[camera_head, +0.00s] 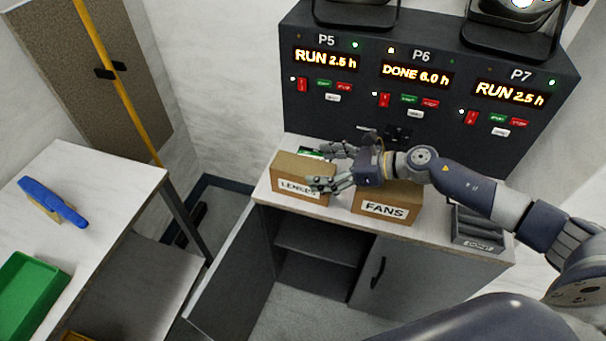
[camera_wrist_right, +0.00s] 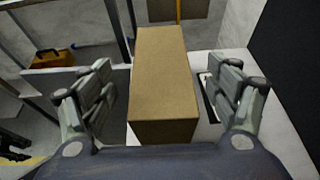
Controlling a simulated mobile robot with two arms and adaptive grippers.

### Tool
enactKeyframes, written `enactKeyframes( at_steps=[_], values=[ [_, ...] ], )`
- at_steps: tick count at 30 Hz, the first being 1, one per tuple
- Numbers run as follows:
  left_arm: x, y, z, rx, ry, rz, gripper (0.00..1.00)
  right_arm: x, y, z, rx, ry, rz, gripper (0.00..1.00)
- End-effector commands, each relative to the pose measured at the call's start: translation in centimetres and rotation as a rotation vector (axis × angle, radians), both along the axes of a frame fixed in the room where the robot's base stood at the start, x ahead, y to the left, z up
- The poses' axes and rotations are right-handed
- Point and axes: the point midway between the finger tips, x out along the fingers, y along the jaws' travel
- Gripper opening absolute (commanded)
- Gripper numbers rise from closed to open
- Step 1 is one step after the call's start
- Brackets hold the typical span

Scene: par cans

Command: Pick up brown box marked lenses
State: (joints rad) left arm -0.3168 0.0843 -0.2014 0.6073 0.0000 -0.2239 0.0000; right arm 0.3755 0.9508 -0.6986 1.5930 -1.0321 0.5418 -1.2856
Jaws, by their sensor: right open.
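The brown box marked lenses (camera_head: 293,186) stands on the light counter, left of a second brown box. Part of its label is hidden behind my right gripper. My right gripper (camera_head: 335,166) is open, with its fingers reaching over the right side of the box from the right. In the right wrist view the box (camera_wrist_right: 163,85) lies between the two spread fingers of the gripper (camera_wrist_right: 160,105), with space on both sides. I cannot tell whether a finger touches it. My left gripper is not in view.
A brown box marked FANS (camera_head: 386,205) stands right of the lenses box, partly under my right wrist. A grey bin (camera_head: 477,228) stands further right. A dark panel (camera_head: 420,90) with lit displays rises behind. The cabinet below is open at left. A side table (camera_head: 100,185) stands left.

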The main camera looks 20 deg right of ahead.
Motion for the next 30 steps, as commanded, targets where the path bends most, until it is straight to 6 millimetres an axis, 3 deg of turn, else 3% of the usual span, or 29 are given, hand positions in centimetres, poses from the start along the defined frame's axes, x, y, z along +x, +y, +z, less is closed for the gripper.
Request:
enactKeyframes(
  at_steps=[12, 24, 30],
  values=[
    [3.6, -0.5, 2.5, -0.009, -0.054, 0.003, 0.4, 2.5, 3.3, -1.2, 0.002, -0.001, -0.002, 0.82],
    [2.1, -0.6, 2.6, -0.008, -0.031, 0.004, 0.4, 3.1, 4.2, -2.0, 0.0, 0.0, -0.002, 0.82],
    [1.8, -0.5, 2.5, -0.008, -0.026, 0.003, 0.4, 3.1, 4.1, -2.0, 0.0, 0.0, -0.002, 0.36]
  ],
)
